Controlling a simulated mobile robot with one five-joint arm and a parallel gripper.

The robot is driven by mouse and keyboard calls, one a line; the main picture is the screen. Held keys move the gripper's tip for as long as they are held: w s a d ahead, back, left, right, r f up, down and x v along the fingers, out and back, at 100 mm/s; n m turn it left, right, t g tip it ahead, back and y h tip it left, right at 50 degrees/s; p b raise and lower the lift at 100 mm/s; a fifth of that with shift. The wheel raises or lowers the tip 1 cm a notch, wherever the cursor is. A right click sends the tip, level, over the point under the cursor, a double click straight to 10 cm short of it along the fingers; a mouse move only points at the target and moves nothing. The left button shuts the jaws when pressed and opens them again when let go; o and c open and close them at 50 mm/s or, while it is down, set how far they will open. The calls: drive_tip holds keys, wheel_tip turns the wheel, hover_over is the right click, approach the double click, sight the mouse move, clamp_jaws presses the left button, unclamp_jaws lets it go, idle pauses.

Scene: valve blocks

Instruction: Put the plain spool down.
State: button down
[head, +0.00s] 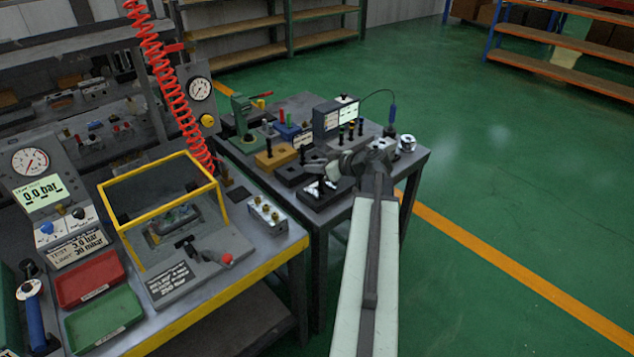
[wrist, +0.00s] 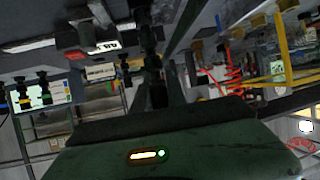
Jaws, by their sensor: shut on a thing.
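My gripper (head: 328,169) is over the far bench, at the end of my arm, above a low black block (head: 322,193) with bright patches on top. In the wrist view, my gripper (wrist: 155,88) is shut on a slim dark ridged part, which I take to be the plain spool (wrist: 153,66). The spool stands out along the fingers and its lower part is hidden between them. In the head view I cannot make out the spool apart from the gripper. Whether it touches anything below is unclear.
Several dark spools (head: 351,131) stand before a grey display box (head: 327,120). A mustard block (head: 276,156), a blue block (head: 288,131) and a green press (head: 242,118) are to the left. A silver round part (head: 407,143) sits at the bench's right corner. The green floor (head: 500,180) is clear.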

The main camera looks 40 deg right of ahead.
wheel_tip(320, 180, down, 4)
drive_tip(key=b, duration=0.3)
drive_tip(key=shift+r, duration=0.3)
drive_tip(key=shift+f, duration=0.25)
drive_tip(key=c, duration=1.3)
unclamp_jaws()
drive_tip(key=shift+r, duration=0.1)
drive_tip(key=shift+c, duration=0.2)
drive_tip(key=shift+r, duration=0.1)
drive_tip(key=shift+s+r, duration=0.15)
drive_tip(key=shift+r, duration=0.1)
drive_tip(key=p+v, duration=0.5)
drive_tip(key=v, duration=0.6)
drive_tip(key=shift+s, duration=0.3)
